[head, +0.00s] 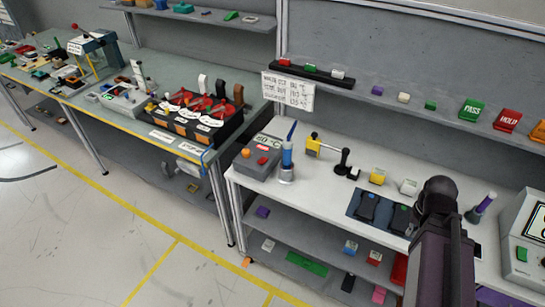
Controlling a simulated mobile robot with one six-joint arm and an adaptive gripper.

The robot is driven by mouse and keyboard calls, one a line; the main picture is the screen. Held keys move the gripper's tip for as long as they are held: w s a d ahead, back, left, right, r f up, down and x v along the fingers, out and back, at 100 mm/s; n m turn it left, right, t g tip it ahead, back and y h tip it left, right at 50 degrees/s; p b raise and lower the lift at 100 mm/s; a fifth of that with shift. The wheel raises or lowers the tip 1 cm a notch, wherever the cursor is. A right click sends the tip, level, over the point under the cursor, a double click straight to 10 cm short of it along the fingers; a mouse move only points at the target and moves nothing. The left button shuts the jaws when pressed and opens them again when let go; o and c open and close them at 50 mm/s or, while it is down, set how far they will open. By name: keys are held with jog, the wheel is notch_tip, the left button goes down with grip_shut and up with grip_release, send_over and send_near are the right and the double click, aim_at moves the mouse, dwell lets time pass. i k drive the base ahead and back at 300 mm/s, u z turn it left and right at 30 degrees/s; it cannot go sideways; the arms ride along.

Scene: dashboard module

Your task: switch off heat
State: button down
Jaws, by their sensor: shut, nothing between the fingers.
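A grey heat unit (258,158) stands at the left end of the white bench, in the head view. Its sloped top has a pale green display (265,142) with a reading in °C; the digits are too small to read surely. An orange round control (246,153) and a red control (262,161) are on its face. Their switch state cannot be told. A blue-handled tool (287,150) stands upright in a holder just right of the unit. My dark arm rises at the lower right, well away from the unit. My gripper's fingers do not show.
The white bench (325,190) also holds a yellow-and-black clamp (325,147), a dark mat (372,212) with black items, and small blocks. A white sign (288,91) stands behind the unit. A second bench with red-handled devices (205,110) is at left. Open floor (120,230) lies in front.

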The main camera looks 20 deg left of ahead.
aim_at(261, 161)
jog(key=z, duration=0.15)
jog(key=k, duration=1)
jog(key=u, duration=0.7)
jog(key=i, duration=1)
